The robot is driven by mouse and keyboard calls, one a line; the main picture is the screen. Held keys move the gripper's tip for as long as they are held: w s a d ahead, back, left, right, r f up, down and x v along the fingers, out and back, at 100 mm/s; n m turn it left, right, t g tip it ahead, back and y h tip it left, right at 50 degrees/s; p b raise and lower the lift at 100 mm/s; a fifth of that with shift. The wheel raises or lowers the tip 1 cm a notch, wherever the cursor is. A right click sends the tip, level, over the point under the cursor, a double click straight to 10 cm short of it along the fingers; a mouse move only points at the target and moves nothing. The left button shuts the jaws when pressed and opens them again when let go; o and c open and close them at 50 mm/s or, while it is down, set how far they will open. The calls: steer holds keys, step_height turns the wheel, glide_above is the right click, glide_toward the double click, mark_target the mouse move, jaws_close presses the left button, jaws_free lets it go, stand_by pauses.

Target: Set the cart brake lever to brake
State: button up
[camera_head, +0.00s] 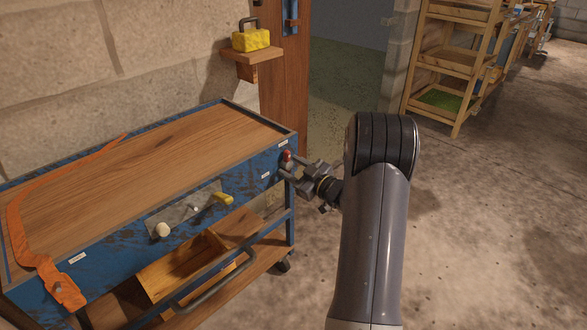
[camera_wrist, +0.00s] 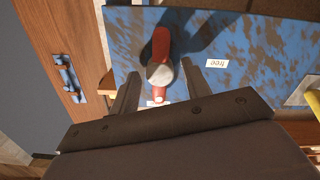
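The brake lever (camera_head: 286,156) is a small red lever on the blue end of the cart (camera_head: 262,150). In the wrist view the lever (camera_wrist: 161,45) has a round silver part in its middle and sits between my gripper's fingers (camera_wrist: 160,70). A gap shows on each side of it. My gripper (camera_head: 291,168) is open at the cart's corner. A white label reading "free" (camera_wrist: 217,63) appears inverted to the right of the lever. A second label (camera_wrist: 153,103), mostly hidden by my gripper, lies below the lever; its text cannot be read.
The cart's wooden top carries an orange strap (camera_head: 35,255). A yellow handle (camera_head: 222,198) and a pale knob (camera_head: 162,230) are on its front. A wooden rack (camera_head: 452,60) stands behind; the floor at right is clear.

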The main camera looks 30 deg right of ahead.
steer(key=shift+o, duration=0.2)
steer(key=p+v, duration=0.2)
steer(key=v, duration=0.8)
steer(key=shift+s, duration=0.4)
steer(key=shift+w+d, duration=0.1)
steer(key=b+x, duration=0.2)
steer(key=x, duration=0.8)
steer(key=shift+f, duration=0.1)
steer(key=shift+w, duration=0.35)
